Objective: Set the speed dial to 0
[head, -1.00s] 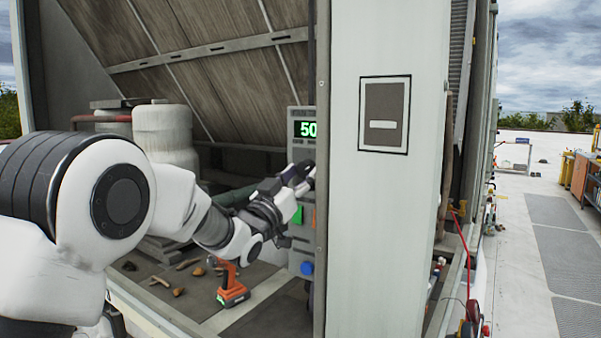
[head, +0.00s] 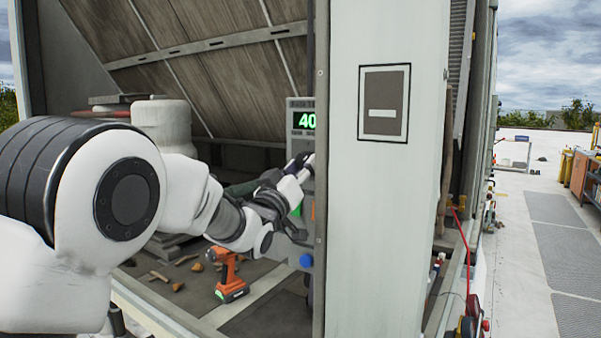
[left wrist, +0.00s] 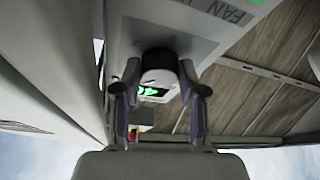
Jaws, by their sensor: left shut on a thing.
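The grey control box (head: 304,135) stands inside the cooler, partly hidden by the white post. Its green display (head: 306,120) reads 40 in the head view. My left gripper (head: 299,168) reaches the box face just below the display. In the left wrist view the two fingers of my left gripper (left wrist: 160,92) are shut on the dark round speed dial (left wrist: 158,62), one on each side. The lit display (left wrist: 153,91) shows between the fingers. The dial's pointer and markings are hidden. My right gripper is not in view.
The white post (head: 385,220) with a dark label stands close to the right of the box. A blue button (head: 306,260) sits low on the box. An orange drill (head: 229,275) and wood scraps lie on the cooler floor below my arm.

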